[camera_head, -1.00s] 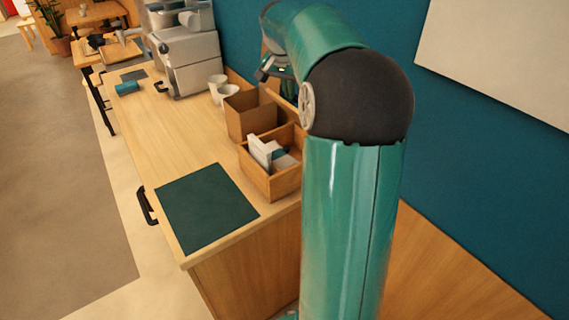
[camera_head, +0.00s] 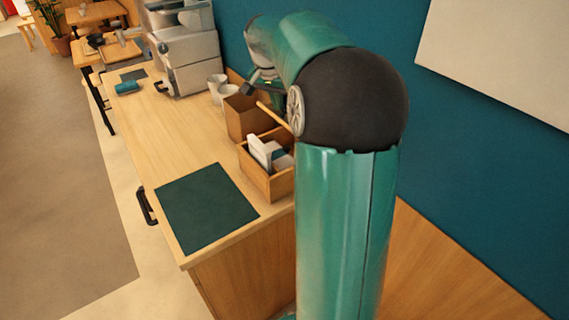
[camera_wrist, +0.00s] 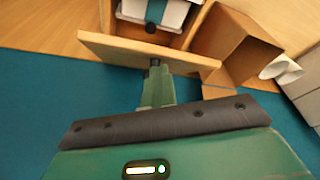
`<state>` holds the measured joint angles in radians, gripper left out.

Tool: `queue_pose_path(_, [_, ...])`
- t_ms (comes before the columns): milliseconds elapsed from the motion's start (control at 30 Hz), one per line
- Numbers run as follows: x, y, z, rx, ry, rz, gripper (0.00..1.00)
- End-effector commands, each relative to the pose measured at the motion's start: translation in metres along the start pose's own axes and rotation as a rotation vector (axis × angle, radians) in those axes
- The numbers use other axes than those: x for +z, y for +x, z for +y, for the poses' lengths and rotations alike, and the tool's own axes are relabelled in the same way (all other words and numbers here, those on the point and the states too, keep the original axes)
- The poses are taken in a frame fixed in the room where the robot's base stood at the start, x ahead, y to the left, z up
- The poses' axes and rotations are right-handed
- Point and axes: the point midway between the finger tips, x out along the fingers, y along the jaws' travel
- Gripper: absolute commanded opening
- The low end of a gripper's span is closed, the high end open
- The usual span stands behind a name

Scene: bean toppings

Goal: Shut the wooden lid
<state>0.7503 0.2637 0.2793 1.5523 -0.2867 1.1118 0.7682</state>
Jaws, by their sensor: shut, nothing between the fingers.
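The wooden lid (camera_head: 273,116) is a thin plank standing raised at the back of a small wooden box (camera_head: 262,181), seen nearly edge-on in the head view. In the wrist view the lid (camera_wrist: 125,46) crosses in front of the open box, whose white contents (camera_wrist: 150,12) show beyond it. My gripper (camera_wrist: 155,66) is shut and empty, its tip at the wall-side face of the lid; it appears to touch it. In the head view my arm hides part of the lid and the gripper's tips.
A taller open brown box (camera_head: 243,118) stands beside the lidded box, with white cups (camera_head: 222,90) past it. A grey machine (camera_head: 185,50) is farther along the counter. A dark green mat (camera_head: 207,207) lies at the front. The blue wall (camera_head: 470,150) is close behind.

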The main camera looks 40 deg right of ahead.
Motion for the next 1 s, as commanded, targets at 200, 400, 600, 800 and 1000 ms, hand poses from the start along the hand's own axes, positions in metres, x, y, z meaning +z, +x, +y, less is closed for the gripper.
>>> queue_pose_path(200, [-0.001, 0.005, 0.004, 0.008, 0.004, -0.004, 0.0])
queue_pose_path(400, [-0.004, -0.004, 0.003, 0.006, 0.004, 0.0, 0.0])
queue_pose_path(600, [-0.009, -0.024, 0.001, 0.003, 0.002, 0.0, 0.0])
queue_pose_path(800, [-0.014, -0.042, 0.0, 0.001, 0.001, 0.001, 0.0])
queue_pose_path(1000, [-0.019, -0.06, 0.0, 0.0, 0.001, 0.002, 0.0])
